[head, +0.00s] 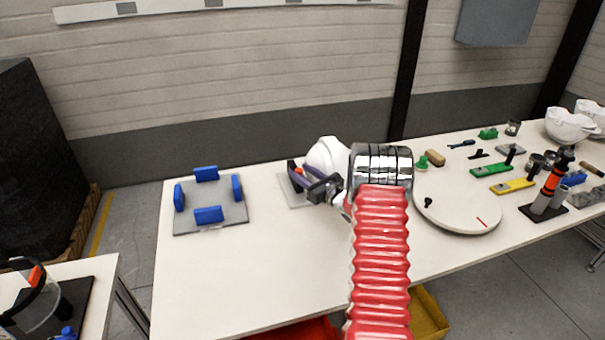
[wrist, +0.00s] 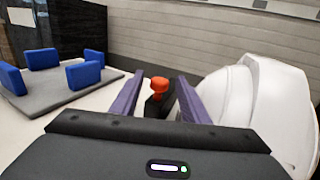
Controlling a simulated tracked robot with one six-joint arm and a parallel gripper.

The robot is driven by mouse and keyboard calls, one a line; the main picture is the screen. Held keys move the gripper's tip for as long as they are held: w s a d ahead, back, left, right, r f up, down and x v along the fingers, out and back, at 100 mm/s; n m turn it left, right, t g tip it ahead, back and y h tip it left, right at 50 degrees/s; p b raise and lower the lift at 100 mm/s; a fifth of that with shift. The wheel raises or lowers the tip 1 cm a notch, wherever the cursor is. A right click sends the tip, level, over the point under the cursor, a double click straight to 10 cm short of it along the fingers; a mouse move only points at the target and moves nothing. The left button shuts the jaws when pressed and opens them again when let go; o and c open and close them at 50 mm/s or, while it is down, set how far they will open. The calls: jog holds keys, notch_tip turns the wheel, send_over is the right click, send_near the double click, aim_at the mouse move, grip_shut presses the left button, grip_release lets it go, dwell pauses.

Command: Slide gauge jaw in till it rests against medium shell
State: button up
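The medium shell (head: 325,153) is a white helmet shell on a grey plate (head: 297,199) near the middle of the table. In the wrist view the shell (wrist: 272,100) fills the right side. The gauge jaw (head: 292,168) is a dark upright piece left of the shell, with an orange knob (wrist: 159,88). My gripper (wrist: 160,82) is open, with its purple fingers on either side of the knob and gaps visible at both sides. In the head view my gripper (head: 296,174) reaches in at the gauge. Whether the jaw touches the shell is hidden.
A grey plate with blue blocks (head: 208,215) lies at the table's left. A round white turntable (head: 456,208) is right of my arm. Green and yellow gauges, tools and more white shells (head: 568,126) crowd the right end. The table's front left is clear.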

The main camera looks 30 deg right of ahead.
grip_shut()
dwell(0.3)
jog(key=shift+a, duration=0.1)
